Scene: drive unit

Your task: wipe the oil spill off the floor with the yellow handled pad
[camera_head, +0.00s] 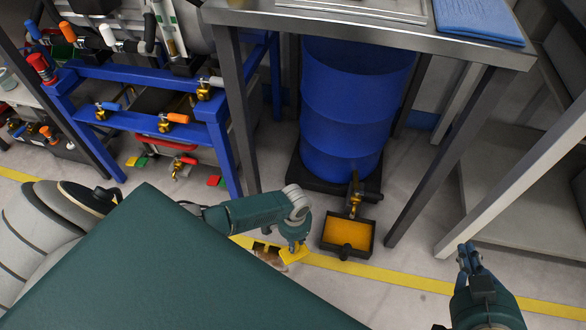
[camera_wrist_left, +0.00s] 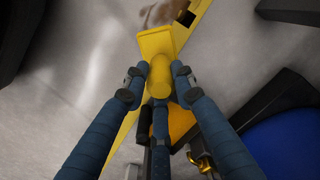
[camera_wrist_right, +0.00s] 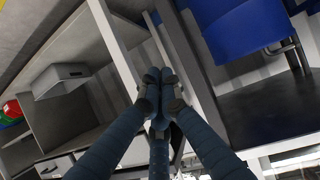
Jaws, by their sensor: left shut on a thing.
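The yellow handled pad (camera_head: 295,254) is in my left gripper (camera_head: 294,243), low over the floor beside the yellow floor line. In the left wrist view the fingers are shut on its round yellow handle (camera_wrist_left: 160,77), and the flat pad (camera_wrist_left: 157,43) points away from me. The brown oil spill (camera_head: 270,259) lies on the floor just left of the pad; it also shows in the left wrist view (camera_wrist_left: 160,14), beyond the pad's far edge. I cannot tell whether the pad touches the floor. My right gripper (camera_head: 467,252) is empty, its fingertips together in the right wrist view (camera_wrist_right: 160,78).
A blue drum (camera_head: 354,115) stands under a metal table (camera_head: 370,27). A black tray of orange liquid (camera_head: 348,234) sits on the floor below its tap, right of the pad. A blue frame with valves (camera_head: 150,115) stands left. Floor between the table and my right gripper is clear.

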